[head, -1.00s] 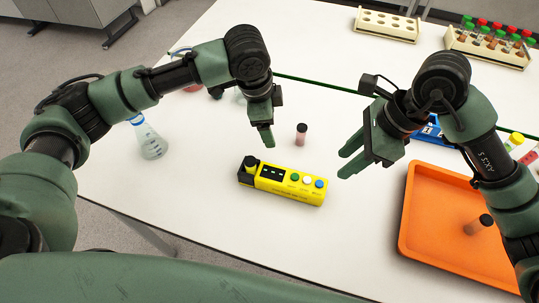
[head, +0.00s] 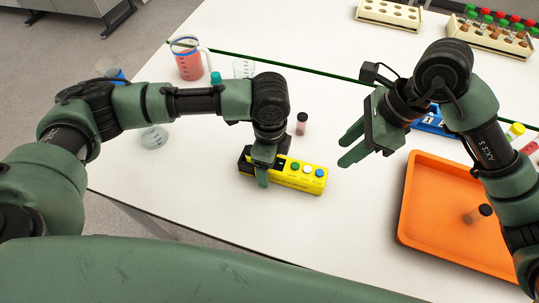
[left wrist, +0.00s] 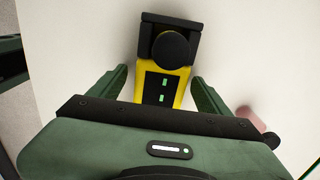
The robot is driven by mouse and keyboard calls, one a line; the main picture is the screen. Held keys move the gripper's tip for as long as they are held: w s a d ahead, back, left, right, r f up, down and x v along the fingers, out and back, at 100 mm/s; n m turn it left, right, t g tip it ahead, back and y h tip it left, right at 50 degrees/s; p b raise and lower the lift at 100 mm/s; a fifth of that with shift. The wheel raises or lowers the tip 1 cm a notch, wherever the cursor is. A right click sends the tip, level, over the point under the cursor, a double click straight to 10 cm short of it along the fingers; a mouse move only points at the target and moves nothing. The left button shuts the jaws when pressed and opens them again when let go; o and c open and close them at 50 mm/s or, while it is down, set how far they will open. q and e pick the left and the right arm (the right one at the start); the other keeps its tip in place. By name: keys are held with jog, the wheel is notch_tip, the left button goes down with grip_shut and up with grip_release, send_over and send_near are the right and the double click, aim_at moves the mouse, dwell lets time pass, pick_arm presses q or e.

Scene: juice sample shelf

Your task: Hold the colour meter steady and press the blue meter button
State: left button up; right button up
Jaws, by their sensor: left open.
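The yellow colour meter (head: 300,182) lies on the white table, with a black cap end at its left. It has a green, a white and a blue button; the blue meter button (head: 319,173) is at its right end. My left gripper (head: 263,178) is over the meter's left part. In the left wrist view the open fingers (left wrist: 160,88) stand on either side of the meter body (left wrist: 182,88), with its black round cap (left wrist: 171,50) beyond them. Gaps show between fingers and meter. My right gripper (head: 352,146) is open and empty, above and right of the meter.
A small capped vial (head: 301,124) stands just behind the meter. An orange tray (head: 425,215) with a vial (head: 478,214) lies at the right. A jug of red liquid (head: 188,64) and tube racks (head: 490,42) stand further back. Table in front of the meter is clear.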

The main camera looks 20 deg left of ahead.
pick_arm(q)
jog(key=shift+f, duration=0.15)
grip_shut()
pick_arm(e)
grip_shut()
dwell(0.4)
dwell(1.2)
